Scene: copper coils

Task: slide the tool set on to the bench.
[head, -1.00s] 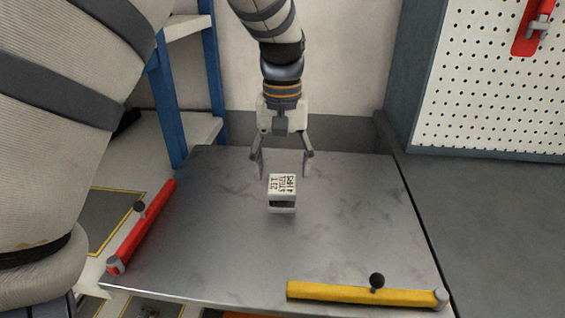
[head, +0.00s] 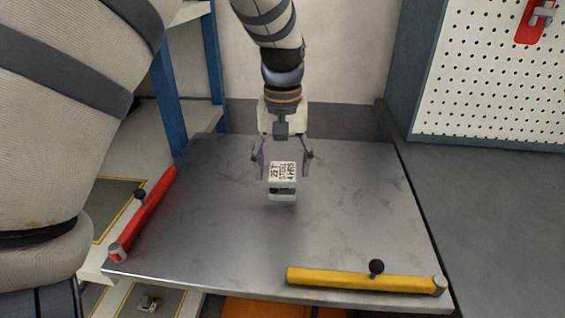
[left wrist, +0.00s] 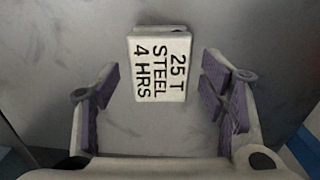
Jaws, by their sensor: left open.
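The tool set is a small pale block (head: 282,172) marked "25 T STEEL 4 HRS", standing on a grey metal table (head: 225,225). Its dark side slot shows at the front in the head view. My left gripper (head: 282,169) is open, its fingers on either side of the block, with gaps visible. In the left wrist view the label (left wrist: 160,65) shows between and a little beyond the open purple-padded fingers (left wrist: 160,90). The dark grey bench top (head: 490,215) adjoins the table on the right, with a dark seam between. My right gripper is not in view.
A yellow bar (head: 345,279) with a black knob lies along the table's front edge. A red bar (head: 150,208) with a knob lies along the left edge. A pegboard (head: 490,90) stands behind the bench.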

